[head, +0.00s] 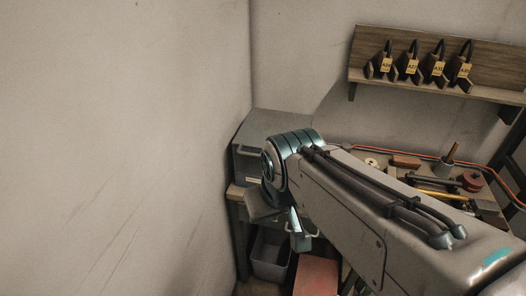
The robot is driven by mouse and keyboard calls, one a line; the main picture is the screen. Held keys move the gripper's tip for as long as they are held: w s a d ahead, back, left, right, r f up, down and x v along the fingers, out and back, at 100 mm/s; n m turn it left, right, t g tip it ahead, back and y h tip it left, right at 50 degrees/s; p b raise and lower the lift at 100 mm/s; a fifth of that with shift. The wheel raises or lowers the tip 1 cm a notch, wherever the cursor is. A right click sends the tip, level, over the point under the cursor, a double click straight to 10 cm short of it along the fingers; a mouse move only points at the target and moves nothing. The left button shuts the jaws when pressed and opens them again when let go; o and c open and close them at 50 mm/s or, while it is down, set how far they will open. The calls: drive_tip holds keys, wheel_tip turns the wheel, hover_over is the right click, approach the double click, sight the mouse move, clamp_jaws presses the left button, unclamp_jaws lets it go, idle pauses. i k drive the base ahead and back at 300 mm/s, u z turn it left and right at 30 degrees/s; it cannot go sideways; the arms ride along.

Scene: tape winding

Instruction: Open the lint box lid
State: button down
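I cannot tell for certain which thing is the lint box. A grey-green metal box (277,124) with a flat top, a handle and a pale label on its front stands in the corner, partly hidden behind my arm. Its top looks shut. My arm crosses the view from the lower right and bends in front of this box. What seems to be my gripper (299,232) shows small below the bend, low in front of the bench. Its fingers are too small and too covered to tell whether they are open or hold anything.
A grey open bin (271,256) stands under the bench beside a reddish box (316,276). The bench (378,158) behind my arm holds several tools and an orange cable. A wooden wall shelf (490,94) carries several tagged dark objects. A bare wall (120,140) fills the left.

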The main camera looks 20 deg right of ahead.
sight(260, 124)
drive_tip(key=z, duration=0.9)
drive_tip(key=k, duration=0.7)
drive_tip(key=u, duration=0.5)
drive_tip(key=i, duration=1)
